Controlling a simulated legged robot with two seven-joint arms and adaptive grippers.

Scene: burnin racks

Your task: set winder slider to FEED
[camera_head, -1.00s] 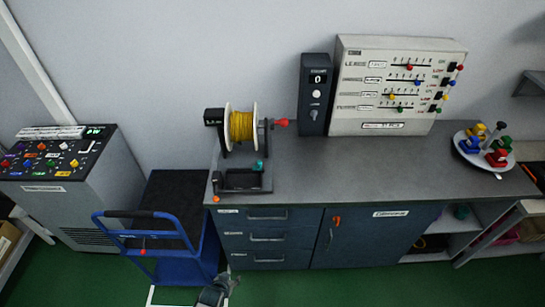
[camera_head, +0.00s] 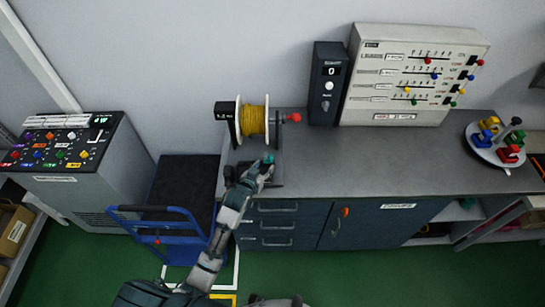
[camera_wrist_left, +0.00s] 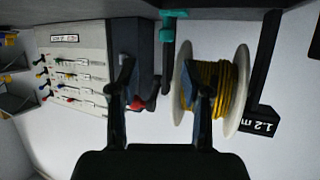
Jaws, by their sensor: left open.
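The winder has a white spool of yellow wire (camera_head: 252,120), a red crank knob (camera_head: 294,117) and a teal slider knob (camera_head: 268,158) at its front. In the left wrist view, turned upside down, the spool (camera_wrist_left: 217,92) is behind the right finger. The teal knob (camera_wrist_left: 174,14) is at the top edge on a dark bar, and the red knob (camera_wrist_left: 137,103) shows beside the left finger. My left gripper (camera_head: 260,168) is over the winder's front, close to the teal knob; in the wrist view its fingers (camera_wrist_left: 163,92) are apart with nothing held. The slider's markings are hidden or unreadable. My right gripper is out of view.
A dark counter box reading 0 (camera_head: 327,84) and a white slider panel (camera_head: 413,75) stand right of the winder. A round tray (camera_head: 478,149) with coloured pieces is far right. A blue cart (camera_head: 160,222) and a button console (camera_head: 62,150) are left. The middle benchtop is clear.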

